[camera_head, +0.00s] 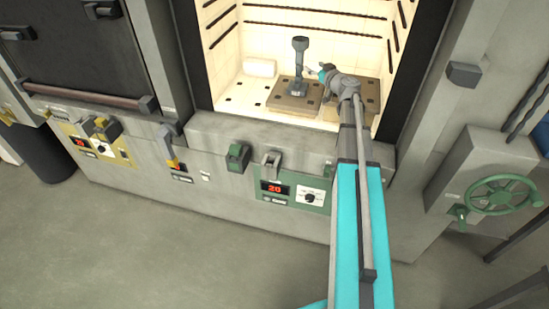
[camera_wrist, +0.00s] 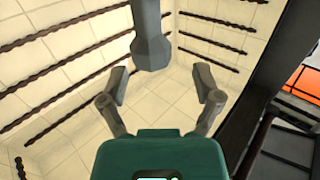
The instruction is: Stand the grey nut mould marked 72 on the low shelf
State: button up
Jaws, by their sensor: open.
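A grey mould (camera_head: 300,60), with a slim stem and a wider head, stands upright on a low brown slab (camera_head: 275,101) inside the lit chamber. Its number cannot be read. In the wrist view the grey mould (camera_wrist: 151,40) shows at the top centre, head end toward the fingers. My gripper (camera_head: 318,74) is inside the chamber, just right of the mould. In the wrist view my gripper (camera_wrist: 160,78) has its two fingers spread wide with nothing held. The mould's head lies just beyond the fingertips and appears clear of them.
The chamber has pale tiled walls with dark twisted rods (camera_head: 312,24). A white block (camera_head: 261,68) lies at the back left. The front sill (camera_head: 250,130) and dark door frame bound the opening. A control panel (camera_head: 293,194) reads 20. A green handwheel (camera_head: 503,195) is at right.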

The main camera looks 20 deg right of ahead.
jog(key=s+a+f+n+g+y, duration=0.1)
jog(key=s+a+f+g, duration=0.2)
jog(key=a, duration=0.4)
jog(key=s+a+f+g+y, duration=0.1)
jog(key=s+a+f+g, duration=0.25)
jog(key=a, duration=0.45)
jog(key=s+a+f+n+g+y, duration=0.1)
jog(key=s+a+f+g, duration=0.25)
jog(key=a, duration=0.35)
jog(key=s+a+f+m+g+h, duration=0.1)
jog(key=s+a+f+g+h, duration=0.1)
jog(key=s, duration=0.5)
jog(key=s+a+f+m+g+h, duration=0.2)
jog(key=s+f+g, duration=0.1)
jog(key=s, duration=0.4)
jog(key=s+a+f+m+g+h, duration=0.1)
jog(key=s+a+f+g+h, duration=0.1)
jog(key=s, duration=0.4)
jog(key=shift+s+f+h, duration=0.4)
jog(key=shift+f+h, duration=0.1)
jog(key=shift+f, duration=0.1)
jog(key=shift+a, duration=0.1)
notch_tip(320, 180, down, 4)
jog(key=b, duration=0.4)
jog(key=shift+f, duration=0.25)
